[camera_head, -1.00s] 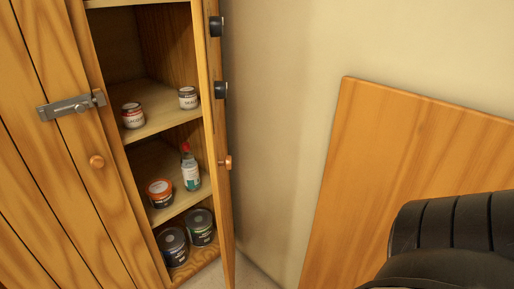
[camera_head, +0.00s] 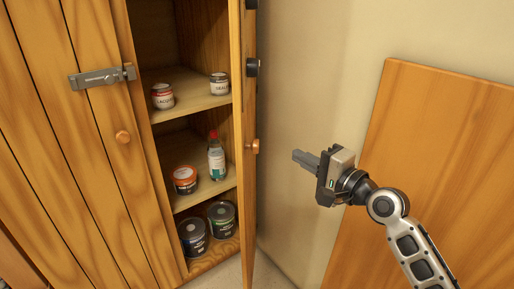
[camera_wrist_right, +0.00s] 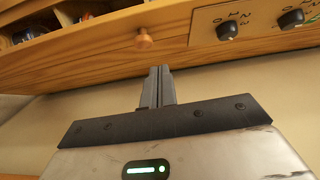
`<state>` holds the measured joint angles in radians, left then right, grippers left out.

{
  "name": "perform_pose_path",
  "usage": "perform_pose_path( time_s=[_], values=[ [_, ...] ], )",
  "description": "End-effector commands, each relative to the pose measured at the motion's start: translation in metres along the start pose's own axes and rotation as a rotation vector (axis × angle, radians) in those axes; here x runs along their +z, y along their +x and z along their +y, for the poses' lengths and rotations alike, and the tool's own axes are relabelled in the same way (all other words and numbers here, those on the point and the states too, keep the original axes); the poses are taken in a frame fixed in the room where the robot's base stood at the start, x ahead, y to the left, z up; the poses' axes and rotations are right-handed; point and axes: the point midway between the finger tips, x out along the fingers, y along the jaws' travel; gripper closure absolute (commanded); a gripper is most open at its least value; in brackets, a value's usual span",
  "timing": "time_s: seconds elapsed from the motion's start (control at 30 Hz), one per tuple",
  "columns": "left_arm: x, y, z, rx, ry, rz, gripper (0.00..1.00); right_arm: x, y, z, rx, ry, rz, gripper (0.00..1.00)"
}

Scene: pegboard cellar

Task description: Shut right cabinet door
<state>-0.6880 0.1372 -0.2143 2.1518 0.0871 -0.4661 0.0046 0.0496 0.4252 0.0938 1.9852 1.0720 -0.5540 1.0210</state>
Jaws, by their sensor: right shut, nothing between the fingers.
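The right cabinet door (camera_head: 246,150) stands open, seen nearly edge-on in the head view, with a round wooden knob (camera_head: 254,146) on its outer face. In the right wrist view the door (camera_wrist_right: 100,54) crosses the top, with its knob (camera_wrist_right: 144,39). My right gripper (camera_head: 296,156) is shut and empty, to the right of the knob and apart from the door. It also shows in the right wrist view (camera_wrist_right: 160,72), fingers pointing toward the door. The left door (camera_head: 75,150) is closed and carries a metal latch (camera_head: 103,76). My left gripper is out of view.
Inside the cabinet are small jars (camera_head: 162,96), an orange-lidded tub (camera_head: 184,179), a bottle (camera_head: 216,158) and dark cans (camera_head: 222,219). A wooden board (camera_head: 430,150) leans on the wall behind my right arm. Dark dials (camera_wrist_right: 291,19) sit on the door.

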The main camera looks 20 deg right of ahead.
Motion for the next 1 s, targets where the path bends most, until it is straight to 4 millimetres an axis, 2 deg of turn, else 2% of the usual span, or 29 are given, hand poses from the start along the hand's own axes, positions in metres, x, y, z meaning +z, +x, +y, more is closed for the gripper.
perform_pose_path(
  time_s=[0.17,0.57,0.7,1.0],
  values=[
    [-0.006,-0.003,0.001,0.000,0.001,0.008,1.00,-0.001,0.021,-0.007,-0.012,0.025,-0.005,1.00],
    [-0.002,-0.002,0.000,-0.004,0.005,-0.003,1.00,0.002,0.104,-0.007,-0.010,0.022,-0.006,1.00],
    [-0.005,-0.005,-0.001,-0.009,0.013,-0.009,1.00,0.019,0.117,-0.008,-0.009,0.022,-0.007,1.00],
    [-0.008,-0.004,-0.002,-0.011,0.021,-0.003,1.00,0.029,0.127,-0.006,-0.008,0.019,-0.005,1.00]
  ],
)
